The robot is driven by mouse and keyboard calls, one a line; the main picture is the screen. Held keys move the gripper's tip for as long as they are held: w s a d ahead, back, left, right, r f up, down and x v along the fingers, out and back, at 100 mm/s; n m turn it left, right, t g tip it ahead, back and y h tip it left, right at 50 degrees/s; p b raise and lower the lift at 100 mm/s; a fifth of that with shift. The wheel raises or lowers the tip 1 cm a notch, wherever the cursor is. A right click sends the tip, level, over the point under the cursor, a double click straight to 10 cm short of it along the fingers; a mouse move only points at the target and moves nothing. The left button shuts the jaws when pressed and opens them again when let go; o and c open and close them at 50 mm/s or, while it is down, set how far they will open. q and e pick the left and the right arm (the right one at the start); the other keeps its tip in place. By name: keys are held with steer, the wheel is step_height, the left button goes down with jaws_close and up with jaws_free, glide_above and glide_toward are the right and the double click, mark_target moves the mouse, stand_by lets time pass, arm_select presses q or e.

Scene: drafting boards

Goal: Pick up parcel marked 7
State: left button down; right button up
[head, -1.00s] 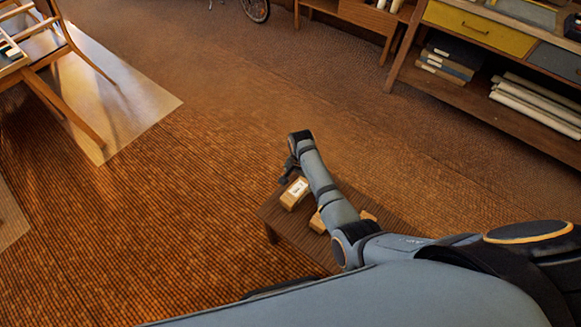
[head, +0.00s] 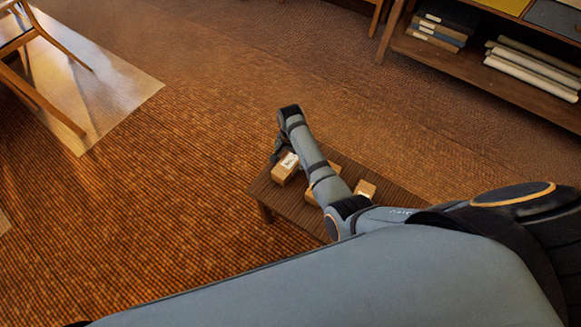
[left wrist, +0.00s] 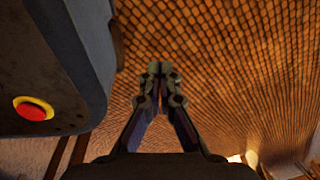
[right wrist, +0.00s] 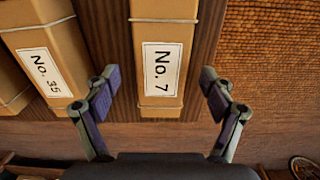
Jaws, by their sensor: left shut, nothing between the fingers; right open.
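The parcel marked No. 7 (right wrist: 165,30) is a brown box with a white label and string, lying on a dark wooden table (right wrist: 207,30) in the right wrist view. My right gripper (right wrist: 161,77) is open, with a fingertip on either side of the parcel's near end in that picture and gaps on both sides. In the head view the parcel (head: 284,172) is at the table's left end, and my right gripper (head: 278,153) is at its far side, partly hidden by my arm. My left gripper (left wrist: 160,70) is shut and empty over the woven floor.
A parcel marked No. 35 (right wrist: 47,60) lies left of No. 7, with another parcel (right wrist: 8,90) beyond it. In the head view a parcel (head: 364,188) shows right of my arm. A shelf (head: 470,65) and a chair (head: 30,40) stand farther off. Floor left of the table is clear.

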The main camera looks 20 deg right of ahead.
mark_target(290, 160)
step_height(290, 160, down, 4)
steer(key=b, duration=0.3)
steer(key=shift+w+b, duration=0.1)
steer(key=shift+b, duration=0.3)
steer(key=shift+r, duration=0.1)
arm_select(q)
steer(key=w, duration=0.9)
steer(key=shift+d, duration=0.15)
arm_select(e)
steer(key=c, duration=1.6)
